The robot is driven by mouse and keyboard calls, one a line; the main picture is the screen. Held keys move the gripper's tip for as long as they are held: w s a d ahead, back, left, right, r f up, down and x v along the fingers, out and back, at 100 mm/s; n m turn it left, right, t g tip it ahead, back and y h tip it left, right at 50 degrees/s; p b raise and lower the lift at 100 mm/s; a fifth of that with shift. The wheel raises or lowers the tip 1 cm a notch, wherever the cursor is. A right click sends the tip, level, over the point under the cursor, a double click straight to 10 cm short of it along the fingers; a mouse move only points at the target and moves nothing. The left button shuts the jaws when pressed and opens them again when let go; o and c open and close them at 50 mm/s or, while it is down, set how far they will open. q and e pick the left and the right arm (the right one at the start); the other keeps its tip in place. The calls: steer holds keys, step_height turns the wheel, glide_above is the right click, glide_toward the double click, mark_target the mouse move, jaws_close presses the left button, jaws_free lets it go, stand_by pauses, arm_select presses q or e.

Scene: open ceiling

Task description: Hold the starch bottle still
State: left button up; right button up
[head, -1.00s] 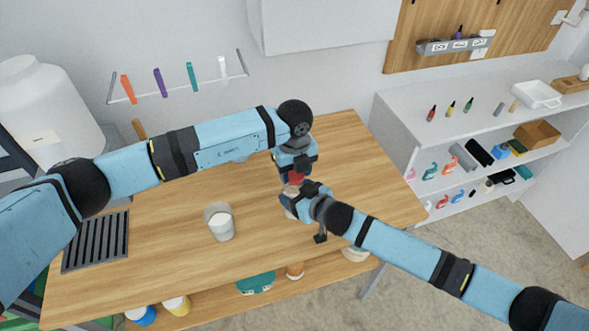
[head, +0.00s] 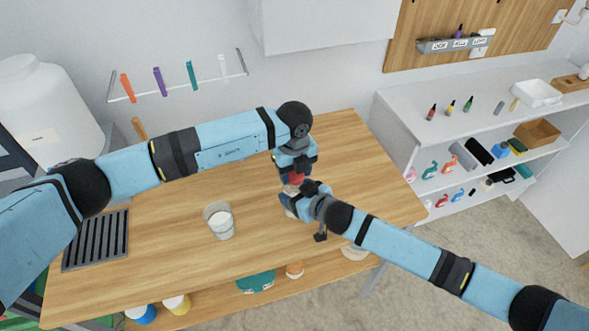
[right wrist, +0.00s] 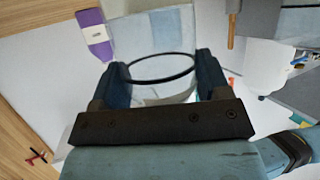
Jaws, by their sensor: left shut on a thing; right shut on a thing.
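The starch bottle, with a red top (head: 295,179), stands over the right half of the wooden table and is mostly hidden by my grippers. My left gripper (head: 296,171) comes from above and is shut on the red top. My right gripper (head: 291,201) is shut around the pale body just below. In the right wrist view the two dark fingers of my right gripper (right wrist: 160,80) press on both sides of a clear, pale body with a dark ring (right wrist: 163,68). I cannot tell whether the bottle's base touches the table.
A glass with white contents (head: 219,221) stands left of the bottle on the table (head: 260,235). A dark slotted grate (head: 96,241) lies at the left end. A white shelf unit (head: 405,115) with small bottles and tools stands to the right. The table front is clear.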

arm_select(q)
steer(key=shift+f, duration=0.45)
stand_by(0.4)
steer(key=o, duration=1.4)
steer(key=shift+c, duration=0.2)
steer(key=shift+r, duration=0.1)
steer(key=shift+r, duration=2.9)
arm_select(e)
steer(key=o, duration=1.1)
